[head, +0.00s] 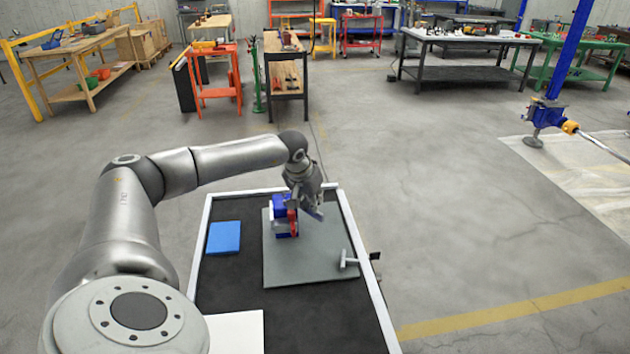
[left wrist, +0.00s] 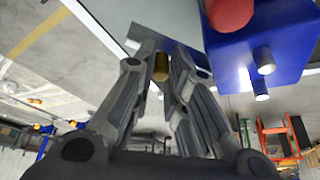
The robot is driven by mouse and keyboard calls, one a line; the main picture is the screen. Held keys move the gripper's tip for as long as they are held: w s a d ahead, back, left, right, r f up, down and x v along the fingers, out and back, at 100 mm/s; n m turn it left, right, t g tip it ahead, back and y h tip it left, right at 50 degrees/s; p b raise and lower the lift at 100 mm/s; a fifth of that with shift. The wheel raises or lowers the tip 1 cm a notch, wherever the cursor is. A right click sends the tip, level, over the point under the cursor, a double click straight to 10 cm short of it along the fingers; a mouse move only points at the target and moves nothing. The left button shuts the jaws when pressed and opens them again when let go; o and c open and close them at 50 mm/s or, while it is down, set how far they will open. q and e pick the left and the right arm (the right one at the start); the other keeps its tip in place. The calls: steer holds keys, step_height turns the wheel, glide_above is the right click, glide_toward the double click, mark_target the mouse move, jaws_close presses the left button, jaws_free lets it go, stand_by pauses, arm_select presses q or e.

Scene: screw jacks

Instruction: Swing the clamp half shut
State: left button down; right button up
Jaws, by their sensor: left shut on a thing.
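A blue block with a red part on its right side (head: 280,205) stands on a grey plate (head: 320,265); this seems to be the clamp assembly. My left gripper (head: 309,202) is just to the right of its top. In the left wrist view the blue block (left wrist: 275,45) fills the upper right, with a red round part (left wrist: 230,14) and short metal pins. There, my left gripper (left wrist: 158,72) is shut on a brass pin (left wrist: 160,67), which sits between its fingers. The far tip of the grip is partly hidden. I cannot make out the clamp half's angle. My right gripper is not in view.
A flat blue pad (head: 223,238) lies left of the plate on the black, white-edged table top (head: 225,285). A grey T-shaped piece (head: 347,260) is near the plate's right edge. The floor to the right is open. Workbenches stand far back.

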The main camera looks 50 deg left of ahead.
arm_select(q)
steer(key=c, duration=1.5)
jaws_free()
steer(key=shift+o, duration=0.2)
